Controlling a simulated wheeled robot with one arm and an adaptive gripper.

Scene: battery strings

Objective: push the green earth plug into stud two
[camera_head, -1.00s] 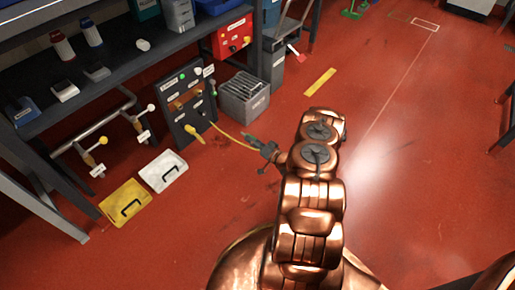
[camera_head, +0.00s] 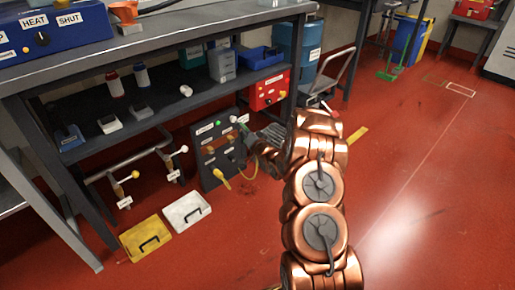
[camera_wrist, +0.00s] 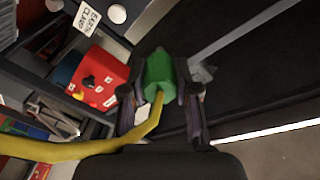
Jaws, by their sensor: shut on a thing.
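The green earth plug (camera_wrist: 160,70) is between the two fingers of my gripper (camera_wrist: 161,88) in the wrist view, with a yellow cable (camera_wrist: 150,122) running from its near end. My gripper is shut on the plug. In the head view my gripper (camera_head: 248,134) is beside the upper right of the dark upright panel (camera_head: 206,169), and the plug is too small to make out there. I cannot tell which stud is stud two, or whether the plug touches one. A white EARTH CLAMP label (camera_wrist: 88,17) shows in the wrist view.
A yellow handle (camera_head: 221,178) sticks out low on the panel. Yellow (camera_head: 130,243) and white (camera_head: 196,218) trays lie on the floor.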

